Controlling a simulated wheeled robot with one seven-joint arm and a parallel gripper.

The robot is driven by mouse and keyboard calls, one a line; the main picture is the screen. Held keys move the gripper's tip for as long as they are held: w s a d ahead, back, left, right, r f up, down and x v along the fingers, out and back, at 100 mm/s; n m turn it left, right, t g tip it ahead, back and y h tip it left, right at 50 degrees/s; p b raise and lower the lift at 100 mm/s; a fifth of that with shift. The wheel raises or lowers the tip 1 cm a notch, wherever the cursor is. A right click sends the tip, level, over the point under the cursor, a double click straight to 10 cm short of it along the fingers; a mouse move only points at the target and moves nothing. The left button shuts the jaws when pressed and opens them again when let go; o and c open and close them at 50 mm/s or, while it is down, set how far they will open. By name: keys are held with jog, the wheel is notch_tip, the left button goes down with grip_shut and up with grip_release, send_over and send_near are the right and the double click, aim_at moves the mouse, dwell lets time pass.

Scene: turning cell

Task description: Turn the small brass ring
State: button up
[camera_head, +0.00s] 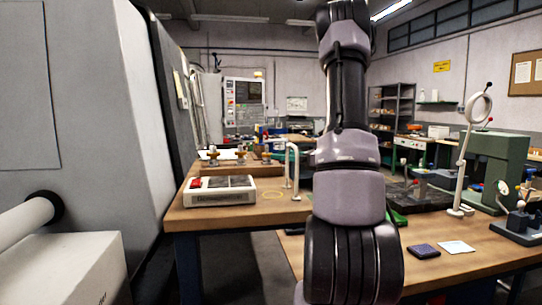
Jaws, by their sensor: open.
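I cannot make out a small brass ring with certainty. Small brass-coloured fittings (213,154) stand on a wooden board at the back of the left bench, with another similar fitting (240,153) beside them. My arm rises through the middle of the picture and runs out at the top. My gripper is not in view, so its place relative to these things does not show.
A pale box with a red switch (196,183) sits on the left bench (190,218), near a white bent bar (295,160). The right bench holds a dark pad (423,251), a white card (456,247), a ring-headed lamp (462,165) and a green machine (495,165). A large grey machine (85,130) fills the left.

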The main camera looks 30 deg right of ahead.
jog(key=v, duration=0.5)
dwell(0.5)
